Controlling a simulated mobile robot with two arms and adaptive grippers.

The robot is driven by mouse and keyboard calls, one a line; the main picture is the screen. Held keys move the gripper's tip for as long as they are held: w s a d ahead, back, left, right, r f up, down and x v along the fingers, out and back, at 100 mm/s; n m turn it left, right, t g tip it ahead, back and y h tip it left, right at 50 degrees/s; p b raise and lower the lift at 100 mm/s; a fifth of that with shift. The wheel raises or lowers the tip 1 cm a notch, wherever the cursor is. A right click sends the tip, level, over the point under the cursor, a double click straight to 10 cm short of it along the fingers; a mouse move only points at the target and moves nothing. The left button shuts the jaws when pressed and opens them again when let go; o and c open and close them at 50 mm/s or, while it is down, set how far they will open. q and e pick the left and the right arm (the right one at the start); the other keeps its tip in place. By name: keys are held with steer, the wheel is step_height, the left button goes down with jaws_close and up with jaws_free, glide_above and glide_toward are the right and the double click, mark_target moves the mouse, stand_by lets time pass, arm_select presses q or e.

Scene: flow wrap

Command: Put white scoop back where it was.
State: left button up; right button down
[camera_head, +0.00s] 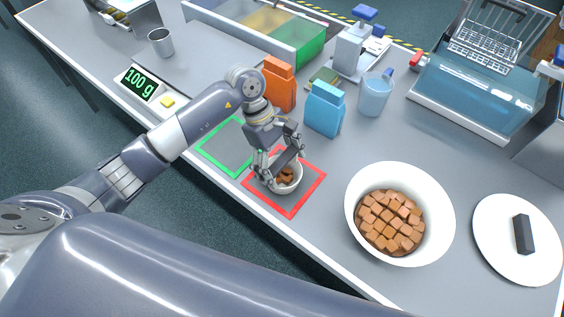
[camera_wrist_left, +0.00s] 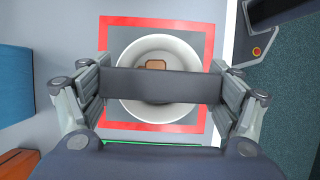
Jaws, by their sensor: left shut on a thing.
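A small white round vessel (camera_head: 291,186), which I take to be the white scoop, is within the red square outline (camera_head: 309,192) and has brown pieces inside. Whether the vessel touches the table is unclear. My right gripper is not in view.
A large white bowl (camera_head: 357,207) of brown cubes and a white plate (camera_head: 490,240) with a dark block (camera_head: 522,235) are at the right. Orange (camera_head: 279,85) and blue (camera_head: 325,108) containers stand behind the gripper. A green outline (camera_head: 208,151) is left; the scale (camera_head: 140,85) reads 100 g.

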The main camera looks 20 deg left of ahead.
arm_select(q)
steer(key=o, duration=1.1)
steer(key=b+v, duration=0.3)
steer(key=v, duration=0.9)
steer(key=shift+r, duration=0.15)
